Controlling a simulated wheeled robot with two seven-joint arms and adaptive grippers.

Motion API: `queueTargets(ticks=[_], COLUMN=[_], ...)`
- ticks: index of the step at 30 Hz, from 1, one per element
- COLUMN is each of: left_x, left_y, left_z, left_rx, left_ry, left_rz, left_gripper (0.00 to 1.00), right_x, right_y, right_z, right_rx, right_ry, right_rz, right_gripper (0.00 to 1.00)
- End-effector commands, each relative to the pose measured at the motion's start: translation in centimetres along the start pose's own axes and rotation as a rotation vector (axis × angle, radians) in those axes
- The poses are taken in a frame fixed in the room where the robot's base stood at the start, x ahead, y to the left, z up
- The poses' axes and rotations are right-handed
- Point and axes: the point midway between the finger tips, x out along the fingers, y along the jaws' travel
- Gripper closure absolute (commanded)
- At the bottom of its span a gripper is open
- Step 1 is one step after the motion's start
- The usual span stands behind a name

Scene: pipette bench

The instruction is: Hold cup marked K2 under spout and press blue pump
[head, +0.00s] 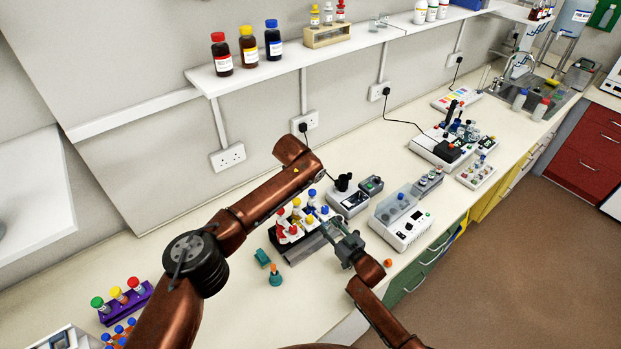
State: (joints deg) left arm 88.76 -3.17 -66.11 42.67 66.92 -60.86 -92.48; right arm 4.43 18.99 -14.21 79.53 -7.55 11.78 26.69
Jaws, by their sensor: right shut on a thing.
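My right gripper (338,240) is at the right front side of a rack (303,246) of small bottles. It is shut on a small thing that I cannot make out. The bottles have red, yellow and blue tops; one blue top (323,210) is close to the gripper's fingers. Another blue top (311,193) is farther back. I cannot make out the spouts or read a K2 mark on any cup. My left arm crosses above and left of the rack, and its gripper does not show.
A teal block (262,257) and a teal piece with an orange top (275,278) stand left of the rack. A grey-white instrument (401,221) stands to the right. A purple rack (127,301) is at the front left.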

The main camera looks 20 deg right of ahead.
Motion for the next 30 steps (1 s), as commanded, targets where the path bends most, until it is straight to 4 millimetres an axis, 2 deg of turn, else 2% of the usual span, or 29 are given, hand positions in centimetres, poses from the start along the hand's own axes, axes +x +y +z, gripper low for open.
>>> queueTargets(ticks=[30], left_x=[-3.0], left_y=[-1.6], left_z=[0.8], left_rx=[0.001], left_ry=[-0.002], left_rz=[-0.001], left_gripper=[1.0], right_x=[-6.9], right_y=[0.4], right_z=[-0.1], right_rx=[0.0], right_ry=[0.0], right_rz=[0.0], right_gripper=[0.88])
